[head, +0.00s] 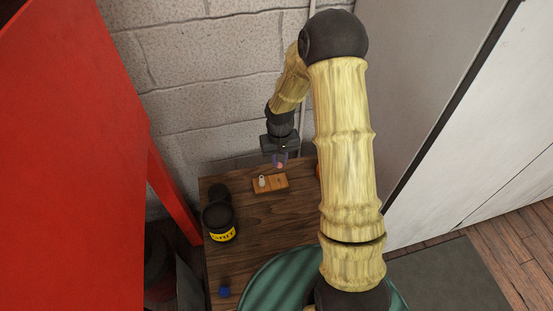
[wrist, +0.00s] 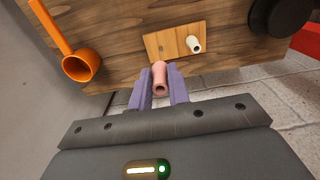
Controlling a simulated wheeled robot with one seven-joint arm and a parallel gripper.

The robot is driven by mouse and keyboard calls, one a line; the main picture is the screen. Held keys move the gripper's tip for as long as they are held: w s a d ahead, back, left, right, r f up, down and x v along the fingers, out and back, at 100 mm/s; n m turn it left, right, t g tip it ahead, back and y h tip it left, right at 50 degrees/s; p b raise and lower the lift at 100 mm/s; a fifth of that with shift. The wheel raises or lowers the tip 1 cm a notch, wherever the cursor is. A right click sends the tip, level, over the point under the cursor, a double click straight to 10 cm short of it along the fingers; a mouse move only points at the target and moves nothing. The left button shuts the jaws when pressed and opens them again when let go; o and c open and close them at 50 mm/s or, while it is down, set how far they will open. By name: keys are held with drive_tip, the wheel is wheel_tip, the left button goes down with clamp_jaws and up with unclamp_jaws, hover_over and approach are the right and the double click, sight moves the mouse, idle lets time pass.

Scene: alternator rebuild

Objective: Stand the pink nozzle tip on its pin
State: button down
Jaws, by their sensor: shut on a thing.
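My gripper (head: 280,159) is shut on the pink nozzle tip (wrist: 159,80) and holds it up near the wall end of the table. In the wrist view the tip sits between the two purple fingers (wrist: 160,90), with its open end facing the camera. In the head view the pink tip (head: 280,165) shows small below the fingers. A light wooden block (head: 277,182) lies on the table just below; it also shows in the wrist view (wrist: 170,36). A white tip (wrist: 194,45) stands on the block at one side. A pin for the pink tip cannot be made out clearly.
A blue thing (head: 224,291) lies nearer. An orange scoop-like thing (wrist: 80,66) lies beyond the block's other end. The grey block wall is close behind.

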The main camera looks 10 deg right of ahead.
sight(270, 181)
drive_tip(key=n+p, duration=0.3)
drive_tip(key=f+n+p, duration=0.1)
drive_tip(key=p, duration=0.1)
drive_tip(key=shift+w+f, duration=0.1)
drive_tip(key=shift+w, duration=0.15)
drive_tip(key=shift+f, duration=0.1)
drive_tip(key=shift+f+b, duration=2.25)
drive_tip(key=shift+f, duration=0.25)
drive_tip(key=shift+f+p, duration=0.3)
drive_tip(key=shift+f, duration=0.75)
idle(3.6)
